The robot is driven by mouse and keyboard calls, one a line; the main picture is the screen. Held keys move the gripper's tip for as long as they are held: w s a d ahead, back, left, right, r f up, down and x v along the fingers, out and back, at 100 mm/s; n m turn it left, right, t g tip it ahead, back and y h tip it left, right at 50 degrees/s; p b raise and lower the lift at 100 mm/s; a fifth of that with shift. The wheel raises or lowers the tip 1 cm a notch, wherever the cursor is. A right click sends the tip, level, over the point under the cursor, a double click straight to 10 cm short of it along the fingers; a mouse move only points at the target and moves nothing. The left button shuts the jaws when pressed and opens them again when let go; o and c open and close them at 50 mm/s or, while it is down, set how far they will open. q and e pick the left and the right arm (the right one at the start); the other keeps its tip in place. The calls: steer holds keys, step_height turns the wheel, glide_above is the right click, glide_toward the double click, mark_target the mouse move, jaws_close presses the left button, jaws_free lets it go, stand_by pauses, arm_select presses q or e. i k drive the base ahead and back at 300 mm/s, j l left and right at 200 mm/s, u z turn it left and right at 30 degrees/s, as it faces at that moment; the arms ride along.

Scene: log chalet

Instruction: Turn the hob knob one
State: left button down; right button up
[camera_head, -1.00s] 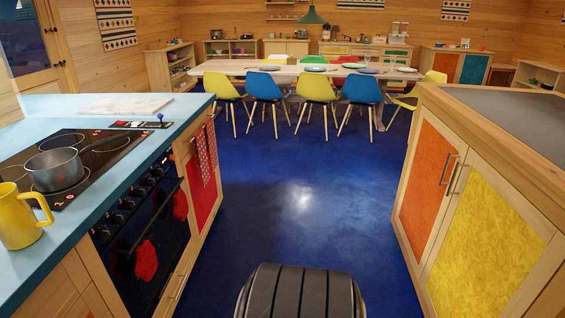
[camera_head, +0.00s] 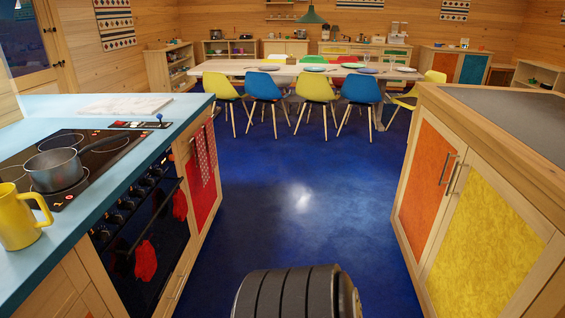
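The hob (camera_head: 100,157) is a black glass cooktop set in the light blue counter at the left. A grey saucepan (camera_head: 55,172) stands on one of its rings, its handle pointing to the upper right. A row of dark hob knobs (camera_head: 127,203) runs along the front of the black oven (camera_head: 140,245) below the counter edge. I cannot tell which of them is knob one. Neither of my grippers is in view.
A yellow mug (camera_head: 20,218) stands on the counter (camera_head: 95,205) at the near left. A cabinet with orange and yellow doors (camera_head: 490,245) stands at the right. The blue floor (camera_head: 300,195) between is clear. A dining table (camera_head: 240,66) with chairs stands beyond.

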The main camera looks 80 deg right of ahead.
mark_target(104, 235)
steer(key=k+l+z, duration=0.1)
steer(key=l+z, duration=0.3)
steer(key=l, duration=0.4)
steer(key=l+z, duration=0.45)
steer(key=l, duration=0.35)
